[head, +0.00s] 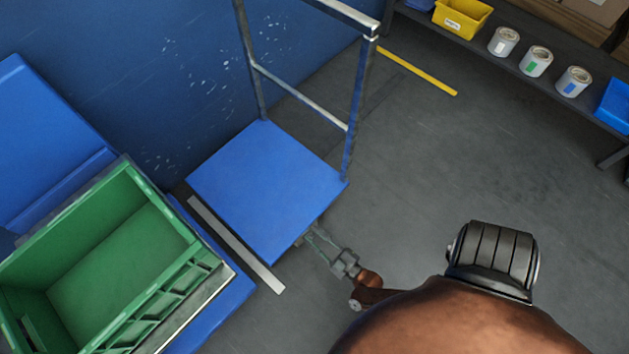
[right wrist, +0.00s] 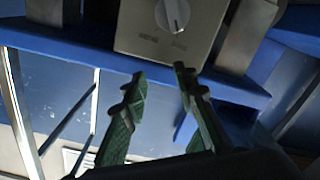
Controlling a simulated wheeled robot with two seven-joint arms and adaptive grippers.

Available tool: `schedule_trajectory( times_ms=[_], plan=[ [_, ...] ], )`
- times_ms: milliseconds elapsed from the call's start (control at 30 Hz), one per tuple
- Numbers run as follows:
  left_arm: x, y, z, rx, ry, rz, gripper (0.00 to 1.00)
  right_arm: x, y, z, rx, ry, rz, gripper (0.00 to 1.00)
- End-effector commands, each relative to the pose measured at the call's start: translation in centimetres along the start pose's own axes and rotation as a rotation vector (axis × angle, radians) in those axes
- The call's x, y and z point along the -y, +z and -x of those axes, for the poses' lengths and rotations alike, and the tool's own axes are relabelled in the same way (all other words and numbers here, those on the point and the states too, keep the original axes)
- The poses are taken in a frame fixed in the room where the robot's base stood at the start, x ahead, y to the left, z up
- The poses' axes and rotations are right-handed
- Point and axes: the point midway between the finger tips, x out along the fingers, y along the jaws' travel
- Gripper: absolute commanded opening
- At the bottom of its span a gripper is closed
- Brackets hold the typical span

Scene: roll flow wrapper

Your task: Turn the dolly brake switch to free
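The blue dolly (head: 262,190) with its tall metal handle frame (head: 300,96) stands in the middle of the head view. My right gripper (head: 314,234) is at the dolly's near right edge. In the right wrist view its green fingers (right wrist: 158,80) are apart and empty, just short of the knob. My left gripper is not in view.
A green crate (head: 187,262) stands at the left beside the dolly. A shelf with a yellow bin (head: 462,16), several cans (head: 536,61) and a blue bin (head: 615,104) is at the upper right. A yellow floor strip (head: 418,72) lies behind. The floor right of the dolly is clear.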

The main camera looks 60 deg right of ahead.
Motion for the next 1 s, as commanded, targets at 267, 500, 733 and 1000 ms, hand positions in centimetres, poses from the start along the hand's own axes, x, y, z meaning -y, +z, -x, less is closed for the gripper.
schedule_trajectory(
  times_ms=[267, 500, 733, 1000],
  plan=[
    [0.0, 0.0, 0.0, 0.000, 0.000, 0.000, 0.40, -1.6, -2.6, 0.1, 0.000, 0.000, 0.001, 0.27],
    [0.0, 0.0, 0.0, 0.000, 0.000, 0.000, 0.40, -2.0, -3.2, 0.0, 0.000, 0.000, 0.002, 0.27],
    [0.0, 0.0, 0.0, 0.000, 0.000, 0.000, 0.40, -2.0, -3.2, 0.0, 0.000, 0.000, 0.002, 0.27],
    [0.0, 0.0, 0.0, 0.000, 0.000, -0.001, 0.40, -2.0, -3.2, 0.0, 0.000, -0.001, 0.002, 0.27]
  ],
)
